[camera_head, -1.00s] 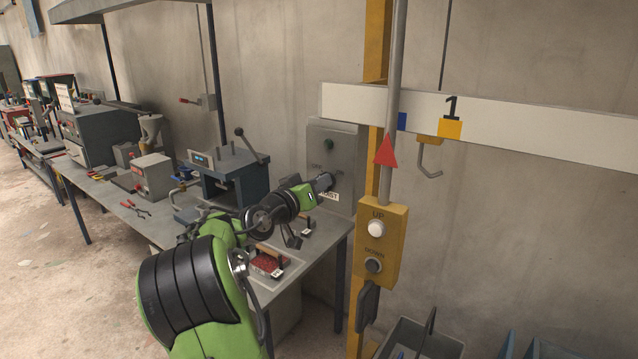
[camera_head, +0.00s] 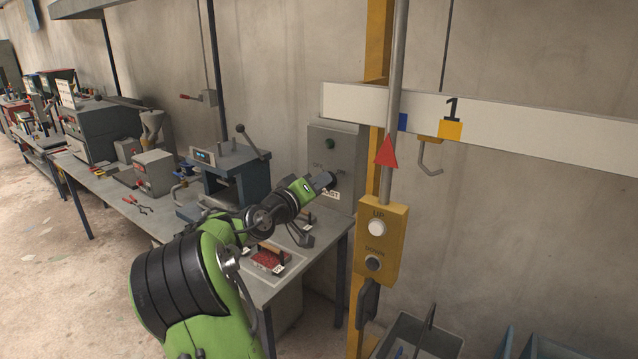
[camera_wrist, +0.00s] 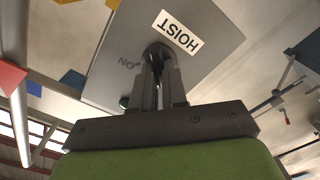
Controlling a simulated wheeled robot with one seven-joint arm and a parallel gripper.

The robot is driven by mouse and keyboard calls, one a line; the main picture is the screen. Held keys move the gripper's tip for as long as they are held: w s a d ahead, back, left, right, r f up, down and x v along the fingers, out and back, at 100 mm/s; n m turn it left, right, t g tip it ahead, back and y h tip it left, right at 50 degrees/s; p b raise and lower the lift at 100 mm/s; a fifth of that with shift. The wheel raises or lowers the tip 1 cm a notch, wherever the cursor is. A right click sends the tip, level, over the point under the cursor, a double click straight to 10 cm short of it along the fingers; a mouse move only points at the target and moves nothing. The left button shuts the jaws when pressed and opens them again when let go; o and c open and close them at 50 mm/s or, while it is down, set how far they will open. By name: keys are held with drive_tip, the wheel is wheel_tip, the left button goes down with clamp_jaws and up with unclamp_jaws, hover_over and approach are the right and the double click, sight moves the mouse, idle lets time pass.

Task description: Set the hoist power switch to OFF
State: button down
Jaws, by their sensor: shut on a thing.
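The hoist power switch box (camera_head: 345,148) is a grey panel on the wall behind the bench's right end. It has OFF lettering on the left, ON on the right and a HOIST label below; the box also shows in the wrist view (camera_wrist: 205,25). My gripper (camera_head: 328,181) is at the front of the box, between the lettering and the label. In the wrist view my gripper (camera_wrist: 159,62) is shut on the dark switch knob (camera_wrist: 157,52). The fingers hide most of the knob, so I cannot tell which way it points.
A green lamp (camera_head: 330,144) sits high on the box. A yellow post with an UP/DOWN pendant (camera_head: 381,245) stands close on the right. The bench (camera_head: 290,265) below holds a red-based block tool (camera_head: 270,257) and a blue press (camera_head: 230,178).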

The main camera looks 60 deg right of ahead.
drive_tip(key=c, duration=1.2)
unclamp_jaws()
drive_tip(key=shift+o, duration=0.2)
drive_tip(key=w+a+b, duration=0.2)
drive_tip(key=a+b, duration=0.1)
drive_tip(key=a, duration=1.2)
drive_tip(key=shift+w+a, duration=0.25)
drive_tip(key=shift+a, duration=0.1)
drive_tip(key=shift+f, duration=0.1)
